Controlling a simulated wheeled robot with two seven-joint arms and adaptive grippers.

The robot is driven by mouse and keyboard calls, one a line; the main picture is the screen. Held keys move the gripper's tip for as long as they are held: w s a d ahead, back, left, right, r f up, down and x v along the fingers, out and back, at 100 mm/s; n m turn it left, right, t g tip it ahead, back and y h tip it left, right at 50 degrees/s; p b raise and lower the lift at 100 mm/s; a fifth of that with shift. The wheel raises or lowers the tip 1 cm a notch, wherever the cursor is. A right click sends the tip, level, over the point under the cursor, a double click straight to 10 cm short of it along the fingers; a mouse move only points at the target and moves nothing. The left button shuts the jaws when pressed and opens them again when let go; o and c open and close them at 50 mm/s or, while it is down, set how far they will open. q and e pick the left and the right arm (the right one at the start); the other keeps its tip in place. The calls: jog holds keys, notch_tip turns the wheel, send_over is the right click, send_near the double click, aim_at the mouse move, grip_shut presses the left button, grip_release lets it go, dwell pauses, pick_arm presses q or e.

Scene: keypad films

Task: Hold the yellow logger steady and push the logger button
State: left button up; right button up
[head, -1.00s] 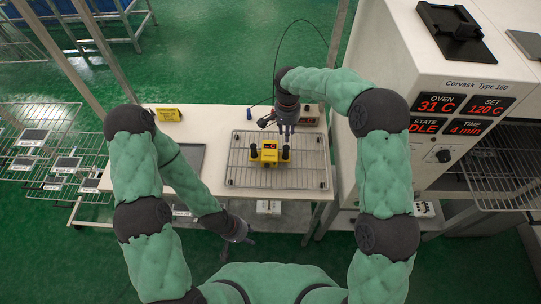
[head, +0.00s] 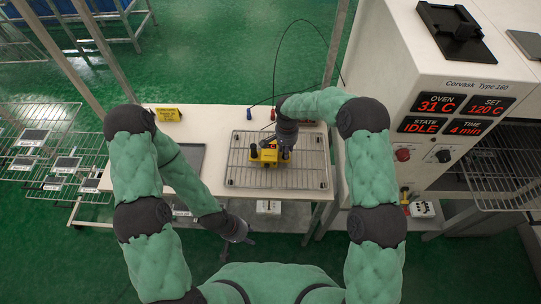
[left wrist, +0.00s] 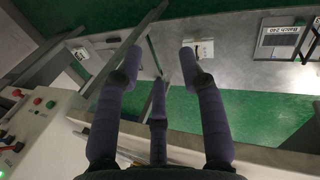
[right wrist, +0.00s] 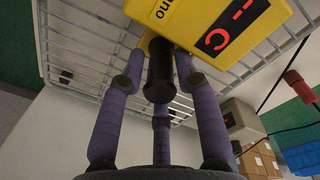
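The yellow logger (head: 258,157) sits on a wire rack on the table, with upright black grips at its sides. In the right wrist view the logger (right wrist: 200,22) shows a dark display with red characters; its button cannot be made out. My right gripper (head: 286,146) is lowered at the logger's right side. In the right wrist view its fingers (right wrist: 160,70) stand apart on either side of a black grip (right wrist: 158,78), with small gaps visible. My left gripper (head: 248,240) is in front of the table, low and away from the logger. Its fingers (left wrist: 160,62) are spread and empty.
The wire rack (head: 312,173) lies on the white table (head: 222,125). A yellow sign (head: 168,114) and a dark plate (head: 190,157) are at left. The oven (head: 400,75) stands close at right, reading 31 C and IDLE. A cable loops behind my right gripper.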

grip_shut()
pick_arm(q)
grip_shut()
dwell(1.0)
